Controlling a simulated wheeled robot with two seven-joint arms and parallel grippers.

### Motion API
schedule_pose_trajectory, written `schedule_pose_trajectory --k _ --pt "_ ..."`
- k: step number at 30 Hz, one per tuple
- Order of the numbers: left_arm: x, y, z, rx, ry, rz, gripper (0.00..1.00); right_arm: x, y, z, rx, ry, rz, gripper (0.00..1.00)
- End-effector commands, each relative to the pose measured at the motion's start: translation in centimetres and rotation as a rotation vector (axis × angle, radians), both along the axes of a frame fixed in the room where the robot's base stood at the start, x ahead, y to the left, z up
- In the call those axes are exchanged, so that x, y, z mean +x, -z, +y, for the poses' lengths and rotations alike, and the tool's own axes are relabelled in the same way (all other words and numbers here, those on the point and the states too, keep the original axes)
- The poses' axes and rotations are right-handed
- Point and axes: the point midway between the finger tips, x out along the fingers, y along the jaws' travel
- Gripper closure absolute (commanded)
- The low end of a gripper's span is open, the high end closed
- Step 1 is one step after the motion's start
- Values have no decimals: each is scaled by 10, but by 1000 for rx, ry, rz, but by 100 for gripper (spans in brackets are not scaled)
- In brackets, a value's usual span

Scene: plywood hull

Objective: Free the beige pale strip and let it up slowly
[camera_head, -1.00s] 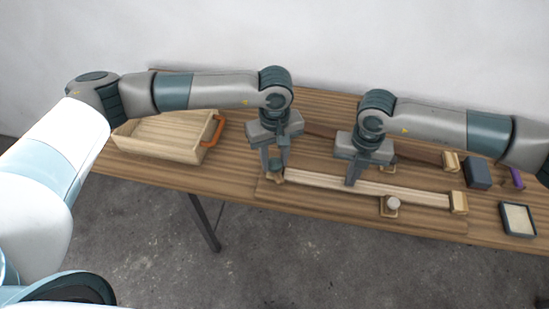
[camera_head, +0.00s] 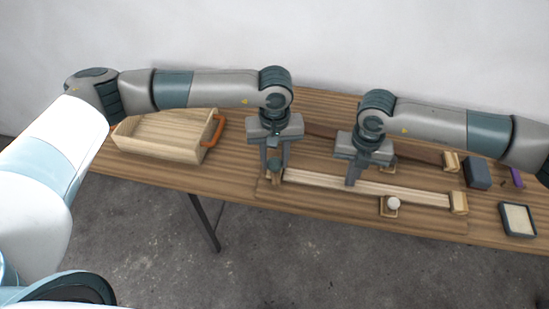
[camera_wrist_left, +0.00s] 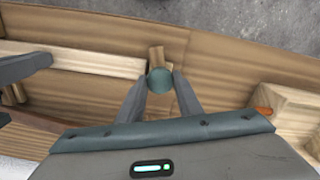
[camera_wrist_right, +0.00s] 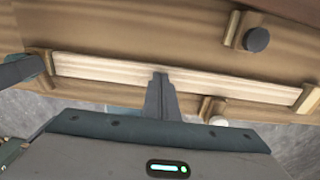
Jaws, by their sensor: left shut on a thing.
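The beige pale strip (camera_head: 390,189) lies straight and flat along the board, and it also shows in the right wrist view (camera_wrist_right: 225,84). At its left end is a wooden catch (camera_wrist_left: 156,55) with a round teal knob (camera_wrist_left: 160,80). My left gripper (camera_head: 274,168) is shut on that knob. The catch's tab sits beside the strip's end; I cannot tell whether it still overlaps it. My right gripper (camera_wrist_right: 160,78) has its fingers together at the strip, left of its middle, apparently touching its top. A wooden end block (camera_head: 459,203) stands at the strip's right end.
A white-knobbed catch (camera_head: 392,206) sits at the strip's front edge. A dark brown strip (camera_head: 322,131) lies behind. A wooden crate (camera_head: 160,150) with an orange handle stands left. A dark block (camera_head: 477,173), a purple item (camera_head: 517,178) and a small tray (camera_head: 517,220) are right.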

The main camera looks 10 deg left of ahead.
Motion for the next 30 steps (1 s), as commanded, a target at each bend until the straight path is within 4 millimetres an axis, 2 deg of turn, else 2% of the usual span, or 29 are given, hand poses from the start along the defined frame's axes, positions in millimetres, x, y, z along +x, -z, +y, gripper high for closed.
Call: schedule_pose_trajectory --k 9,17,18,20,30 --pt "2 -3 -1 -3 206 -5 90 0 2 -1 -2 1 0 100" --pt "2 -3 -1 -3 227 -5 90 0 2 -1 -2 1 0 100" --pt "2 -3 -1 -3 227 -5 61 0 2 -1 -2 1 0 100" --pt "2 -3 -1 -2 226 -5 47 0 2 -1 -2 1 0 100" --pt "1 -2 0 -1 225 -1 46 -1 1 -1 -2 1 1 100"
